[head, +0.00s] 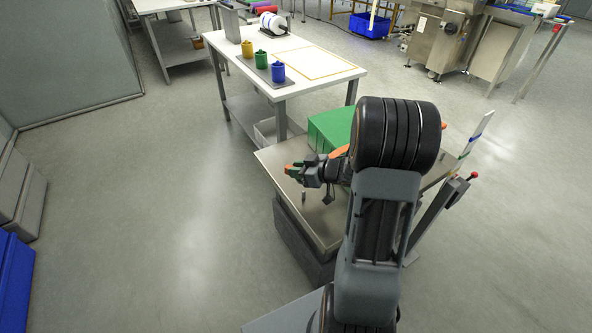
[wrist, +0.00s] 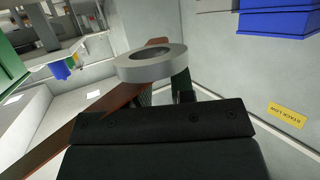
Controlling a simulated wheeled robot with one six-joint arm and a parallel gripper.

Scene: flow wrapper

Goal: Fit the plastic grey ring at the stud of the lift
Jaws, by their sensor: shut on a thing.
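The grey ring (wrist: 150,73) is in the wrist view, its hole facing up in that picture. My gripper (wrist: 162,80) is shut on it at the fingertips. In the head view my gripper (head: 300,172) is over the metal top of the lift (head: 275,158), near its left side. The ring is too small to make out clearly there. A small upright peg, which looks like the stud (head: 304,196), stands on the lift top just below my gripper in the picture. The ring is apart from the stud, as far as I can tell.
A green box (head: 330,127) stands on the lift top behind my gripper. A lever with a red knob (head: 473,176) is at the right. A white table (head: 310,65) with yellow, green and blue cups is behind. Floor to the left is clear.

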